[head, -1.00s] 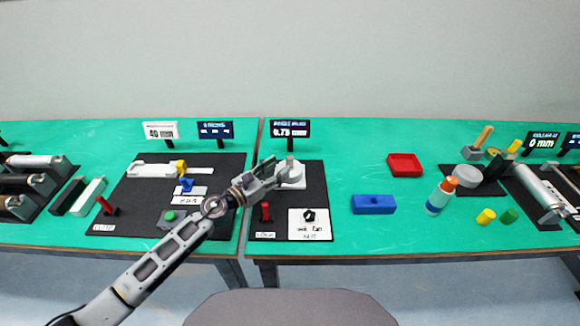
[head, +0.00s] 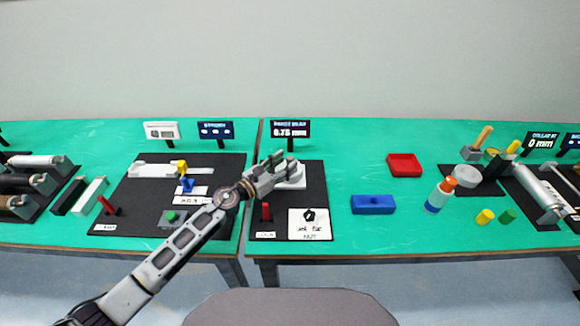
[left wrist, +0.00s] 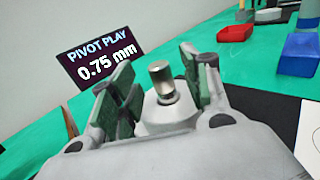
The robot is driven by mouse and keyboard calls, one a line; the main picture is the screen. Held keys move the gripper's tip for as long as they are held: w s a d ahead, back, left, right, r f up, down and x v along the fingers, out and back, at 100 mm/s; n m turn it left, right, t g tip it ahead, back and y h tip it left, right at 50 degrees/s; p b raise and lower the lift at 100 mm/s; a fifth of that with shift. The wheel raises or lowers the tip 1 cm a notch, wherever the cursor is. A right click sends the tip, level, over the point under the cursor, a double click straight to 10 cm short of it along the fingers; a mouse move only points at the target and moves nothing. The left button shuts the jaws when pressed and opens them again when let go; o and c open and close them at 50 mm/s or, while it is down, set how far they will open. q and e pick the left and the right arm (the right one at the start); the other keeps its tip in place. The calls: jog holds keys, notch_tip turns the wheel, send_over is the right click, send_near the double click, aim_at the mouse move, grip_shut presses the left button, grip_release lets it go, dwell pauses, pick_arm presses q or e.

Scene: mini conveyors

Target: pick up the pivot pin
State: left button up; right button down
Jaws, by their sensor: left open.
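The pivot pin (left wrist: 161,82) is a short metallic cylinder standing upright on a pale block (left wrist: 172,113) in the left wrist view. In the head view the block (head: 297,182) sits at the back of a black mat, partly covered by my gripper; I cannot make out the pin clearly there. My left gripper (head: 277,163) is open. In the left wrist view its fingers (left wrist: 160,68) stand on either side of the pin, with gaps visible and nothing gripped. My right gripper is not in view.
A "PIVOT PLAY 0.75 mm" display (left wrist: 97,62) stands behind the block. A red lever (head: 265,211) and a white label plate with a black knob (head: 309,215) are nearer the front.

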pick_arm(q)
jog(key=shift+x, duration=1.45)
jog(key=shift+a, duration=0.1)
grip_shut()
